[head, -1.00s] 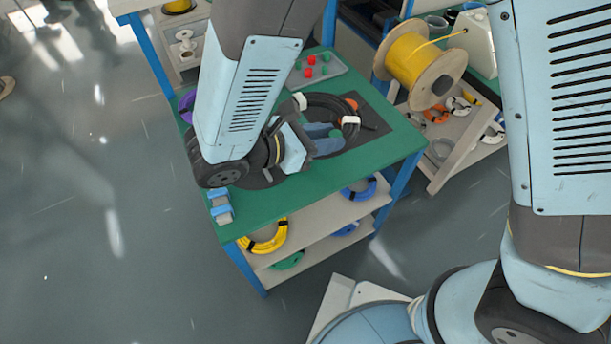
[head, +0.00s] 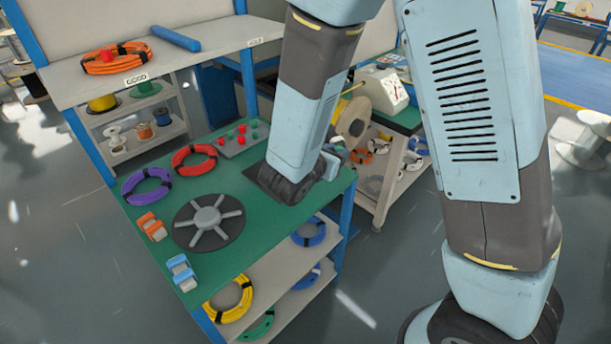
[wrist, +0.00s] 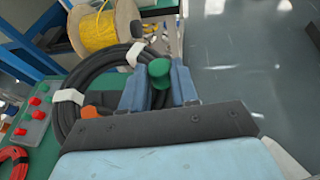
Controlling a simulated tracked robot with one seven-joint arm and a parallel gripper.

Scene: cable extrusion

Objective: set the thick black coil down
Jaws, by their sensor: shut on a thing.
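The thick black coil (wrist: 92,68) has white ties and fills the left-middle of the wrist view. My gripper (wrist: 160,88) has its two blue fingers at the coil's right side, shut on it; the exact grip is partly hidden. A green round-topped piece (wrist: 158,70) shows between the fingers. In the head view my gripper (head: 330,165) is mostly hidden behind my arm at the right end of the green bench (head: 255,225), and the coil cannot be made out there. Whether the coil touches the bench is unclear.
A dark disc with grey spokes (head: 208,222) lies empty on the bench. Purple (head: 147,187) and red (head: 194,158) coils lie behind it. A tray of red and green pieces (head: 240,138) is at the back. A yellow spool (wrist: 105,25) stands beyond the coil.

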